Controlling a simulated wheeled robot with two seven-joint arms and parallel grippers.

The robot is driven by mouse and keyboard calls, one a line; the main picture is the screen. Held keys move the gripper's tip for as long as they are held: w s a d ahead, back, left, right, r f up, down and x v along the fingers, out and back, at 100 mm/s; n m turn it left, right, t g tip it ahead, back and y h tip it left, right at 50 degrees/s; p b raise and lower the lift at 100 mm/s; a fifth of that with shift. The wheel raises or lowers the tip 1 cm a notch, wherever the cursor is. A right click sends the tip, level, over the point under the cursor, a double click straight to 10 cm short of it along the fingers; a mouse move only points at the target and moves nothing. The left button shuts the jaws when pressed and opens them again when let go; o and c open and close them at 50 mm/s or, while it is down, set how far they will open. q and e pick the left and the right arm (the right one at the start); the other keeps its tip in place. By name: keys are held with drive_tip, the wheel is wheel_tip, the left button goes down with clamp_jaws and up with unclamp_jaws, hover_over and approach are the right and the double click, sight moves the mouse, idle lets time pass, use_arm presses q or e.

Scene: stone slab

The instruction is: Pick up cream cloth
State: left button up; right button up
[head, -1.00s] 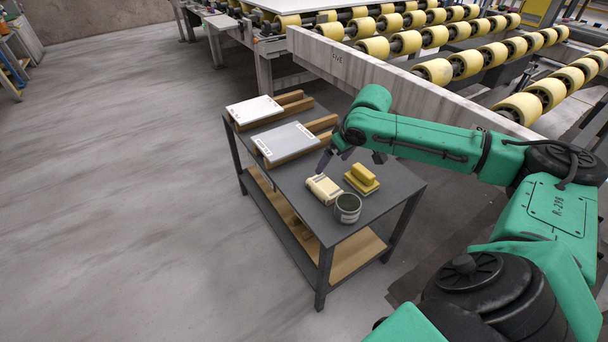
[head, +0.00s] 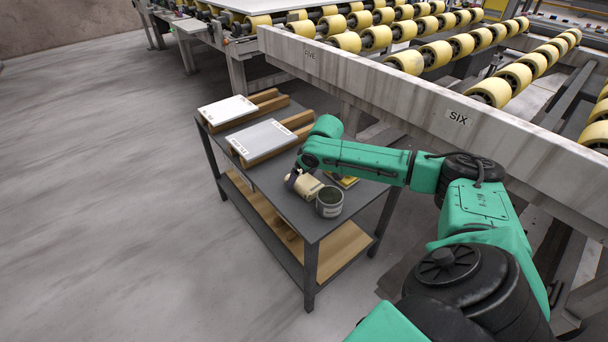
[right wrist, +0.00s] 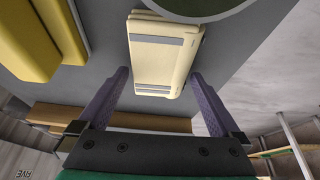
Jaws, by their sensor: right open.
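The cream cloth (head: 309,187), folded with grey stripes, lies on the dark grey table (head: 258,183) beside the grey can. In the right wrist view the cloth (right wrist: 160,50) shows between and just ahead of my right gripper's (right wrist: 159,77) two purple fingers, which are spread and empty. In the head view my right gripper (head: 294,178) is at the cloth's left end, partly hidden by my green arm. I cannot tell whether the fingers touch the cloth. My left gripper is not in view.
A grey can (head: 329,202) stands close to the cloth. A yellow block (head: 345,181) lies behind it, partly hidden by my arm. Two slabs on wooden strips (head: 228,110) (head: 262,138) occupy the table's far end. A roller conveyor (head: 400,90) runs behind.

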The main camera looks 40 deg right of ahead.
drive_tip(key=shift+f+p, duration=0.3)
drive_tip(key=shift+p, duration=0.15)
idle(0.4)
drive_tip(key=c, duration=1.2)
